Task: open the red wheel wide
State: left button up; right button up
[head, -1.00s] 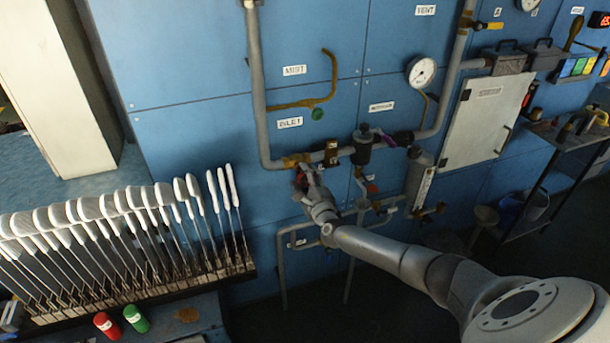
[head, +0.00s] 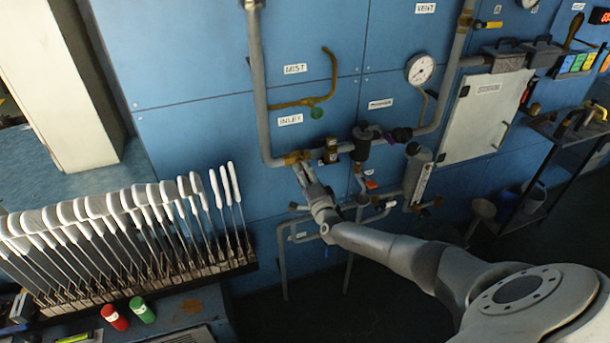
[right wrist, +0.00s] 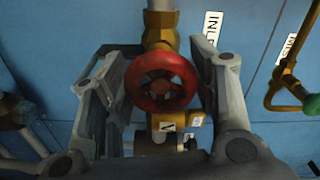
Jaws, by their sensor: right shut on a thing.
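The red wheel (right wrist: 161,83) shows in the right wrist view, facing the camera on a brass valve body (right wrist: 161,27) in a grey pipe. My right gripper (right wrist: 162,72) has one finger on each side of the wheel and is shut on it. In the head view my right gripper (head: 299,169) reaches the lower pipe bend under the INLET label (head: 290,121). The wheel is hidden behind the fingers there. The wheel's turn angle cannot be told. My left gripper is in no view.
A brass pipe with a green knob (head: 317,113) is above the gripper. A dark cylinder (head: 361,146) and a gauge (head: 420,69) are to its right.

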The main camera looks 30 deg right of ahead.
jog(key=shift+f, duration=0.15)
dwell(0.3)
jog(key=o, duration=1)
jog(key=shift+o, duration=0.2)
jog(key=shift+s, duration=0.1)
jog(key=v, duration=1.1)
jog(key=shift+s+a, duration=0.2)
jog(key=shift+s, duration=0.2)
